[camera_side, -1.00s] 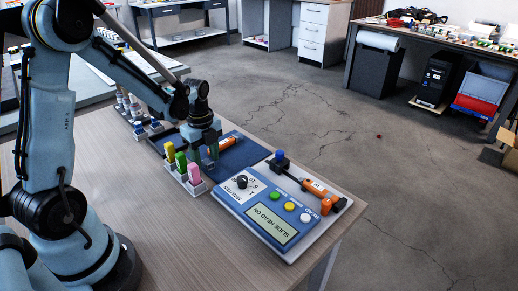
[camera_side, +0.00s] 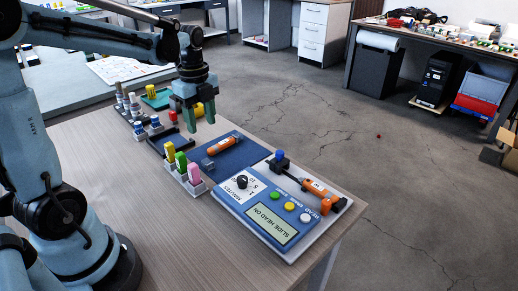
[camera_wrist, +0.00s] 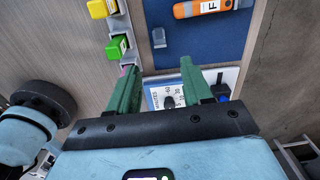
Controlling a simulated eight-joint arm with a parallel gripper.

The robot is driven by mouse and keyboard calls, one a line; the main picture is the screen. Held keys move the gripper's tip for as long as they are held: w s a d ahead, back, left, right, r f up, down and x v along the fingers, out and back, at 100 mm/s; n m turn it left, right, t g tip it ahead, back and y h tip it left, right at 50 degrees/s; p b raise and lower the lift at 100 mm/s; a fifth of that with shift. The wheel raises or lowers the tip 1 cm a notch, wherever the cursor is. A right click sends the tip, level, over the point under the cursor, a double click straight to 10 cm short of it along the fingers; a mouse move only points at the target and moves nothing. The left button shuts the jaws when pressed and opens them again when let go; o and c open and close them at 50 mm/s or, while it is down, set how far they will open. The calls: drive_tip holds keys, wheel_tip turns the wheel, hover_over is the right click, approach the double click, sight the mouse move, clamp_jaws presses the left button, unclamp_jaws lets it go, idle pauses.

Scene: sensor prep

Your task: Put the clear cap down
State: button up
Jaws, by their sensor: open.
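The clear cap (camera_side: 207,163) is a small see-through piece lying on the blue mat (camera_side: 240,157), near the mat's left side. It also shows on the mat in the wrist view (camera_wrist: 158,38). My gripper (camera_side: 199,118) is raised above and behind the mat, clear of the cap. In the wrist view its green fingers (camera_wrist: 158,72) stand apart with nothing between them.
A rack with yellow, green and pink markers (camera_side: 180,163) stands left of the mat. A blue control box (camera_side: 265,210) with a dial and display is in front. Small bottles (camera_side: 128,104) and a green tray (camera_side: 157,99) are behind. The table's right edge is close.

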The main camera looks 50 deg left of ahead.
drive_tip(key=s+d+n+t, duration=0.5)
drive_tip(key=d+n+t, duration=0.2)
drive_tip(key=d+n, duration=0.6)
drive_tip(key=r+n, duration=0.1)
drive_tip(key=n, duration=0.3)
drive_tip(key=shift+s+d, duration=0.15)
drive_tip(key=shift+s, duration=0.05)
